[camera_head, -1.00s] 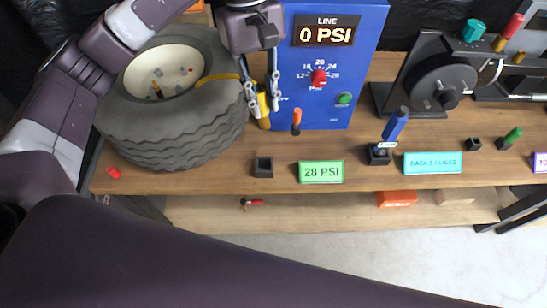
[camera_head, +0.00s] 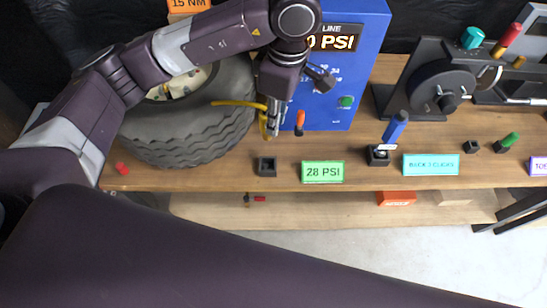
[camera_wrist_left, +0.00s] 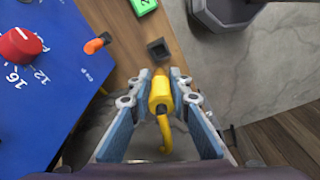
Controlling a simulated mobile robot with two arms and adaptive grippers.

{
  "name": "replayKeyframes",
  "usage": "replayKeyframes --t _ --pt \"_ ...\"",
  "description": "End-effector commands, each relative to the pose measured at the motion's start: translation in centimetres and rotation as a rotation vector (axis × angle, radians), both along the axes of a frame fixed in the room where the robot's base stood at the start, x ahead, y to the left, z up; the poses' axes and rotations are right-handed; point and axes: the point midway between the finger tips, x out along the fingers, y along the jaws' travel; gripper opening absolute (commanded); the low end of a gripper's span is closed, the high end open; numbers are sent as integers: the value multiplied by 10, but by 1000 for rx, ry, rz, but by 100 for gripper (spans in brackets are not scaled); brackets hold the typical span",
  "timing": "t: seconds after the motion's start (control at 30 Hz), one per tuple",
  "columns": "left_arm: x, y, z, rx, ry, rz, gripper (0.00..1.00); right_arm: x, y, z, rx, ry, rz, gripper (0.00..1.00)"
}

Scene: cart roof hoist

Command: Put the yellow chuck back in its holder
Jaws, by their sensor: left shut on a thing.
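The yellow chuck (camera_wrist_left: 160,96) with its yellow hose is between the fingers of my left gripper (camera_wrist_left: 163,100) in the left wrist view, and the gripper is shut on it. In the head view the left gripper (camera_head: 273,122) is over the bench between the tire and the blue panel, with the yellow chuck (camera_head: 264,122) partly hidden beside its fingers. A small black square holder (camera_head: 267,167) with an open top stands empty in front, left of the green 28 PSI sign. This black holder also shows ahead of the fingers in the left wrist view (camera_wrist_left: 158,49). My right gripper is not in view.
The tire (camera_head: 190,125) stands left of the gripper. The blue panel (camera_head: 340,100) reads 0 PSI and stands behind and right. An orange-handled tool (camera_head: 300,122) is close to the gripper's right. The green 28 PSI sign (camera_head: 322,171) and a blue-handled tool (camera_head: 396,127) stand farther right.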

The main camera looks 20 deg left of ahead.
Motion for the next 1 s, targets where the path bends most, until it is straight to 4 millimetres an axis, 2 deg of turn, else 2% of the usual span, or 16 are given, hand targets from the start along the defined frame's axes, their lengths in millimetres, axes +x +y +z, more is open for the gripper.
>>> replayKeyframes --t 0.03,0.2,0.4,0.67,0.9,1.0 --pt "-2 -1 -13 -2 6 0 0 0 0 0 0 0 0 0" --pt "-2 1 -56 1 7 1 0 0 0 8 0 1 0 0" --pt "-2 0 -99 0 4 -2 0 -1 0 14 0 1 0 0" --pt "0 0 -120 -2 0 -1 0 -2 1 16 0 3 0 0" --pt "-1 0 -153 -1 2 -2 0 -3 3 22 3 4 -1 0" --pt "0 0 -157 -1 0 -3 0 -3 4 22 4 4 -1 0"
